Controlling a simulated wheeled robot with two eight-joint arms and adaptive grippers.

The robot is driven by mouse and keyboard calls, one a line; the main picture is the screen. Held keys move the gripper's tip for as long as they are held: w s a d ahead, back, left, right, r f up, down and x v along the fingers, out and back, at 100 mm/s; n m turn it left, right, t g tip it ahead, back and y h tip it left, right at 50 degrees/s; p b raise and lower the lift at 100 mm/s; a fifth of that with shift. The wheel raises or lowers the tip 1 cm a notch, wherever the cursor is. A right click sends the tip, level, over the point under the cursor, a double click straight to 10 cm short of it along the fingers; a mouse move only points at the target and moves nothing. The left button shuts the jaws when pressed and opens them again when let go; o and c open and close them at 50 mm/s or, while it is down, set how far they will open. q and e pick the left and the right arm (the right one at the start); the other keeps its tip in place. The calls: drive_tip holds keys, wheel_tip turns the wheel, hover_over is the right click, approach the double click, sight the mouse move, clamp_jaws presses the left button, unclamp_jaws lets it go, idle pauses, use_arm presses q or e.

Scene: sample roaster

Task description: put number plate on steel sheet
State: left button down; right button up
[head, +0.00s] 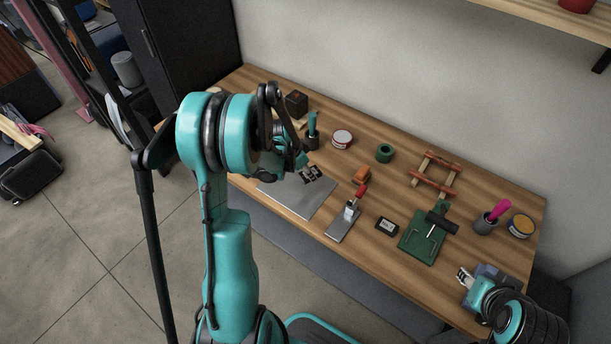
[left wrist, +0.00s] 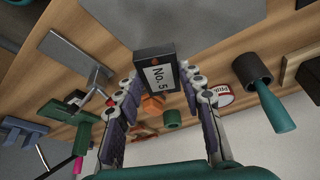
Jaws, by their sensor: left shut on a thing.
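The number plate (left wrist: 157,73), a black block with a white "No. 5" label, sits between the fingertips of my left gripper (left wrist: 160,80) in the left wrist view. My left gripper is shut on it. In the head view this gripper (head: 311,173) is at the upper right part of the grey steel sheet (head: 295,197), and the plate is hard to make out there. The sheet also shows behind the plate in the left wrist view (left wrist: 190,20). I cannot tell if plate and sheet touch. My right gripper (head: 464,277) is at the table's right front; its opening is unclear.
A dark cup (head: 312,143) and tin (head: 342,138) stand behind. A green board (head: 420,243) lies farther right.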

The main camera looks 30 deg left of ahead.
use_arm(q)
drive_tip(key=b, duration=0.2)
hover_over(310, 192)
drive_tip(key=s, duration=0.1)
drive_tip(key=f, duration=0.4)
drive_tip(key=shift+a+f, duration=0.4)
drive_tip(key=shift+f, duration=0.65)
wheel_tip(310, 192, down, 3)
drive_tip(key=shift+f+b, duration=0.15)
drive_tip(key=shift+b, duration=0.65)
drive_tip(key=c, duration=1)
unclamp_jaws()
drive_tip(key=shift+o, duration=0.2)
